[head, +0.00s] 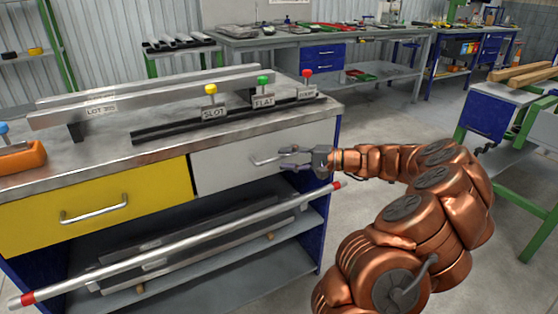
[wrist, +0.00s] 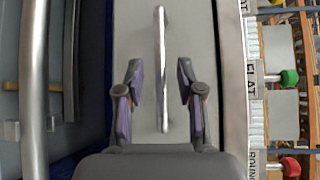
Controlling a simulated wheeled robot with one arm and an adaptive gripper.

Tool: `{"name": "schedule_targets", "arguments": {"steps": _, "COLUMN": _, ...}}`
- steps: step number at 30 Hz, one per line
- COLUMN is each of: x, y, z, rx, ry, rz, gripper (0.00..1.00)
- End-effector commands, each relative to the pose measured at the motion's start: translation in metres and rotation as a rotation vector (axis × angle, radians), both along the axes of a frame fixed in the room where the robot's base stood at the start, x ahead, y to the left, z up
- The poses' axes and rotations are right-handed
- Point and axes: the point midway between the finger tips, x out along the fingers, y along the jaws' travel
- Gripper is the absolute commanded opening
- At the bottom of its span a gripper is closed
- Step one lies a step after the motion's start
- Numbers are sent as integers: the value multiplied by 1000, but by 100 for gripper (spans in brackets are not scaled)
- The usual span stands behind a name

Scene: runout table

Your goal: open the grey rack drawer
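The grey drawer (head: 222,171) is flush in the front of the runout table, right of the yellow drawer. Its bar handle (head: 262,161) shows in the head view, its right part hidden behind my gripper. My gripper (head: 288,160) is at the right half of the handle. In the wrist view the handle (wrist: 161,60) runs lengthwise between the two fingers of my gripper (wrist: 160,85), with a gap on both sides. The gripper is open and holds nothing. The grey drawer front (wrist: 135,25) lies behind the fingers.
The yellow drawer (head: 150,205) is shut. A long pale bar with red ends (head: 180,240) runs in front of the table below the drawers. Metal bars lie on the lower shelf (head: 215,270). Tagged bars stand on the tabletop (head: 160,140).

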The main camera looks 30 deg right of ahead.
Motion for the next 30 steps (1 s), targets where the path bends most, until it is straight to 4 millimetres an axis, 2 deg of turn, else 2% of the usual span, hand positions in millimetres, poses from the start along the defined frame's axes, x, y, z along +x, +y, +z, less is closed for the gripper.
{"name": "schedule_targets", "arguments": {"steps": 6, "x": 17, "y": 15, "z": -3, "rx": 0, "ry": 1, "rz": 1, "gripper": 37}}
{"name": "schedule_targets", "arguments": {"steps": 17, "x": 21, "y": 19, "z": -4, "rx": -1, "ry": 0, "rz": 0, "gripper": 37}}
{"name": "schedule_targets", "arguments": {"steps": 28, "x": 21, "y": 18, "z": -4, "rx": -1, "ry": 1, "rz": 0, "gripper": 1}}
{"name": "schedule_targets", "arguments": {"steps": 30, "x": 21, "y": 18, "z": -4, "rx": -1, "ry": 1, "rz": 0, "gripper": 0}}
